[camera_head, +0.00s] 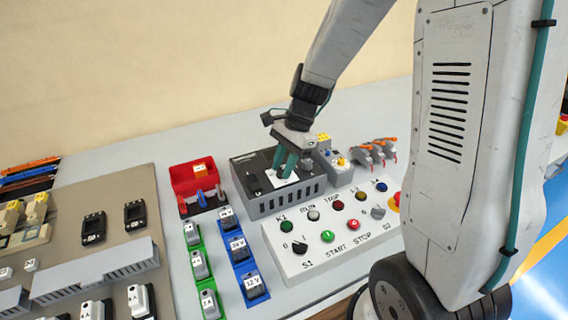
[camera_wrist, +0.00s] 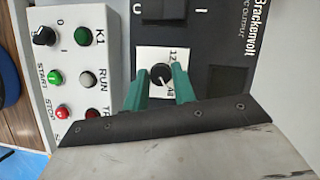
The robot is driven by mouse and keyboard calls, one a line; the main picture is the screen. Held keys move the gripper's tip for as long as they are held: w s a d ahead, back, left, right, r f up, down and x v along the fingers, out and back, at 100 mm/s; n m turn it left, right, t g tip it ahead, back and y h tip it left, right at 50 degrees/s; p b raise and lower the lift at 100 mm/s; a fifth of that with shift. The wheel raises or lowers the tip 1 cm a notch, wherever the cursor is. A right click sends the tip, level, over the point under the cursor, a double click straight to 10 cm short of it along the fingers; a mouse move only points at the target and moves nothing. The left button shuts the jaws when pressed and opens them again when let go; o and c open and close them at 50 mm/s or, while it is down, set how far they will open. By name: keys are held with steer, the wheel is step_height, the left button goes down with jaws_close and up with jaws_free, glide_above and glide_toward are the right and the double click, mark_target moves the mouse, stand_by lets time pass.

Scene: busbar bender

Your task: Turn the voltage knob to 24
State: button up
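The voltage knob (camera_wrist: 161,75) is a small black dial on a white plate (camera_wrist: 148,54) in the wrist view. A "12" and what looks like a "48" are printed by it; my fingers hide part of the plate, and I cannot read the knob's setting. The plate is on the black face of a power supply (camera_head: 250,164), labelled Brackenvolt in the wrist view. My gripper (camera_wrist: 162,72) has two green fingers, apart, one to each side of the knob, with small gaps showing. In the head view my gripper (camera_head: 279,170) points down at the supply, hiding the knob.
A control box (camera_head: 290,262) with coloured buttons and switches stands in front of the supply. Small terminal devices (camera_head: 338,165) stand close at the right.

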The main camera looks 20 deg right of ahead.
steer(key=c, duration=0.4)
steer(key=shift+n, duration=0.4)
steer(key=n+g, duration=0.1)
steer(key=n, duration=0.1)
steer(key=n+g+h, duration=0.1)
steer(key=n, duration=0.2)
steer(key=shift+w+a, duration=0.1)
steer(key=shift+w, duration=0.1)
steer(key=n+h, duration=0.1)
steer(key=n, duration=0.2)
steer(key=n+g+h, duration=0.1)
steer(key=n, duration=0.2)
steer(key=shift+a, duration=0.1)
steer(key=o, duration=1)
steer(key=shift+c, duration=0.2)
